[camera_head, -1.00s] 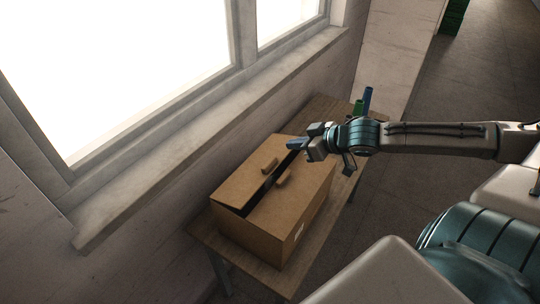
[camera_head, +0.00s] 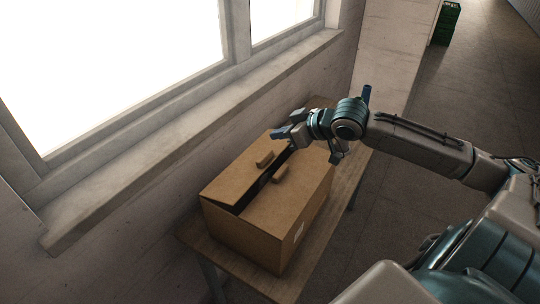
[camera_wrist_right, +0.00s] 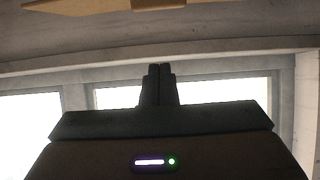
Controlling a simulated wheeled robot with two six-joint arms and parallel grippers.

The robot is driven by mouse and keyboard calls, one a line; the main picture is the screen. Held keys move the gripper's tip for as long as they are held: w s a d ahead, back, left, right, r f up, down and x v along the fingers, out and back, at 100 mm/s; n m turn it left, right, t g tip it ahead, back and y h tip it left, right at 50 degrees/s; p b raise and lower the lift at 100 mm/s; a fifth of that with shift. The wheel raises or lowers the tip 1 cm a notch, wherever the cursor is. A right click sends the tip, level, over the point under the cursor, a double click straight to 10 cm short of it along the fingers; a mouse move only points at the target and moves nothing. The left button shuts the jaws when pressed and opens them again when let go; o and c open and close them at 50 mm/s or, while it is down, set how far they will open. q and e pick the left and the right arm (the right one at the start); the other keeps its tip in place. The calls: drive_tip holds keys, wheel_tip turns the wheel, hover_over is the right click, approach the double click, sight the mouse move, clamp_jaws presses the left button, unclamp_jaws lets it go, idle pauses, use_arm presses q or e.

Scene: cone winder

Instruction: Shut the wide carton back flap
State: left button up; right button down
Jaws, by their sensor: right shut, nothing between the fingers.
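The wide brown carton (camera_head: 247,241) sits on a narrow wooden table below the window. Its back flap (camera_head: 232,181), on the window side, lies nearly down, with its inner edge a little raised. A dark gap separates it from the front flap (camera_head: 291,201), which lies about flat. Each flap carries a small brown block: one on the back flap (camera_head: 265,158), one on the front flap (camera_head: 280,173). My right gripper (camera_head: 283,133) is shut and empty over the carton's far end; I cannot tell whether it touches the back flap. Its closed fingers show in the right wrist view (camera_wrist_right: 158,84). My left gripper is out of view.
The wooden table (camera_head: 318,254) has a bare strip at its right. A blue cylinder (camera_head: 367,94) stands behind my right arm. The window sill (camera_head: 190,117) and wall run close along the carton's back. A green crate (camera_head: 446,24) stands far off on the floor.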

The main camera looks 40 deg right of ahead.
sight(270, 162)
drive_tip(key=shift+p+x, duration=1.15)
drive_tip(key=shift+x, duration=1.5)
drive_tip(key=f, duration=0.1)
drive_tip(key=s+f+p, duration=0.1)
drive_tip(key=f, duration=0.1)
drive_tip(key=shift+s+d+f, duration=0.15)
drive_tip(key=shift+f, duration=0.25)
